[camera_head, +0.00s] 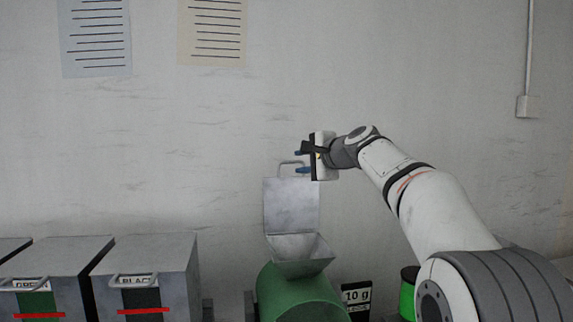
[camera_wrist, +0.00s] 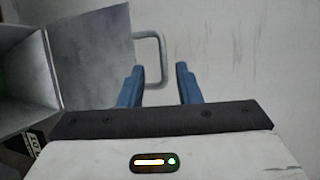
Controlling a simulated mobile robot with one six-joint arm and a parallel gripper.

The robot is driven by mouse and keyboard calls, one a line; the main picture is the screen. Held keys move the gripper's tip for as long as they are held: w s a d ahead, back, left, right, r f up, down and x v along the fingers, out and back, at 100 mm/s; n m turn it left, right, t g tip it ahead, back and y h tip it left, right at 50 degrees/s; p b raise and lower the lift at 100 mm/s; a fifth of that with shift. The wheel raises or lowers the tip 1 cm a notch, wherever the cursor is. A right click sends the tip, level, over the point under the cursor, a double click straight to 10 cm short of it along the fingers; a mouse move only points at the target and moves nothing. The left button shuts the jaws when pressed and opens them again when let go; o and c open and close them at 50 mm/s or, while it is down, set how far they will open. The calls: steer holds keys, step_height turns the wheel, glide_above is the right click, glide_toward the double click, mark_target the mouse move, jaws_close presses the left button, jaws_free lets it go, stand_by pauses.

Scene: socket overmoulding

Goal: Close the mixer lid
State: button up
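The mixer (camera_head: 300,290) is a green drum with a grey square hopper (camera_head: 300,255) on top. Its grey lid (camera_head: 290,206) stands open, upright at the back of the hopper, with a bar handle (camera_head: 291,163) at its top edge. In the wrist view the lid (camera_wrist: 96,50) is at the left and its handle (camera_wrist: 161,45) shows just beyond the fingertips. My gripper (camera_head: 298,161) is beside the handle at the top of the lid. In the wrist view my gripper's blue fingers (camera_wrist: 158,70) are apart, with the handle end near the left finger; contact cannot be told.
Grey bins (camera_head: 150,265) with handles and labels stand at the lower left. A black "10 g" sign (camera_head: 356,296) and a green-and-black container (camera_head: 408,292) are right of the mixer. A wall (camera_head: 400,70) with paper sheets is behind.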

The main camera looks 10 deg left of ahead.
mark_target(291, 163)
steer(key=p+x, duration=0.1)
steer(key=x, duration=0.3)
steer(key=p+x, duration=0.2)
steer(key=x, duration=0.1)
steer(key=shift+w+a+r, duration=0.15)
steer(key=shift+w+a, duration=0.1)
steer(key=shift+w, duration=0.1)
jaws_close()
steer(key=shift+a, duration=0.1)
